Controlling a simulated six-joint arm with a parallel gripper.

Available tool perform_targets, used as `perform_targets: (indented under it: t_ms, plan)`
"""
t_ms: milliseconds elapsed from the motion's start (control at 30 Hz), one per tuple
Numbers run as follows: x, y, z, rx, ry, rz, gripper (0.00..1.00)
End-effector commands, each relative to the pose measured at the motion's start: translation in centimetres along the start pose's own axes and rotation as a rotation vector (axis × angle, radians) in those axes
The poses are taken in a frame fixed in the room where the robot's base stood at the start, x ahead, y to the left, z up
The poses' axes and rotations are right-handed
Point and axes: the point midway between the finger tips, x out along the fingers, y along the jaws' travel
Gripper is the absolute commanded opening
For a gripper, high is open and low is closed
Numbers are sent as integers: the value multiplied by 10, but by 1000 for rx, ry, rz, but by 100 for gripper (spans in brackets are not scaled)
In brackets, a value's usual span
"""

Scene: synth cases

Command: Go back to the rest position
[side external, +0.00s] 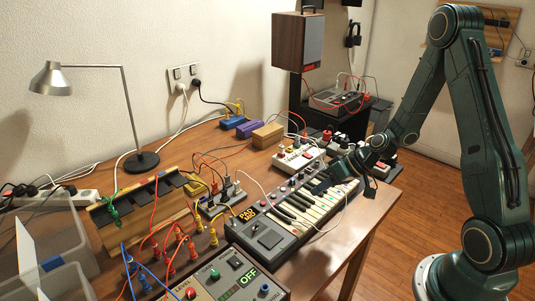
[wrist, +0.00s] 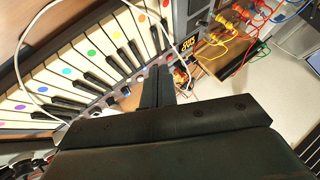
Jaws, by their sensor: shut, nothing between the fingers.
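My gripper (side external: 318,186) is over the upper edge of the small keyboard (side external: 268,239), near its knobs and keys, in the side view. I cannot tell whether it touches the keyboard. In the wrist view my gripper (wrist: 160,72) shows as dark fingers closed together, with nothing held. The keyboard (wrist: 82,50) fills the upper left there, its white keys marked with coloured dots. My gripper's body hides the lower part of that view.
A white cable loops over the keyboard. Patch cables stand in a small box (side external: 218,201) to the left. A lamp (side external: 139,161) and wooden speaker (side external: 298,40) stand behind. Open floor lies right of the table.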

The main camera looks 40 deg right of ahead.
Motion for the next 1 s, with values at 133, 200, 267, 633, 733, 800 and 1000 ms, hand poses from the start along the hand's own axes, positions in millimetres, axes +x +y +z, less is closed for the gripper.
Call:
perform_targets:
  t_ms: [133,200,267,633,733,800,1000]
  plan:
    - [-14,-22,-7,-61,-41,19,0]
    - [-22,-32,-9,-90,-63,32,0]
    - [-28,-41,-11,-112,-82,45,0]
    - [-75,-92,-12,-223,-169,142,0]
    - [-89,-105,-10,-244,-183,172,0]
    - [-98,-114,-9,-256,-190,194,0]
    - [-128,-137,-2,-282,-201,257,0]
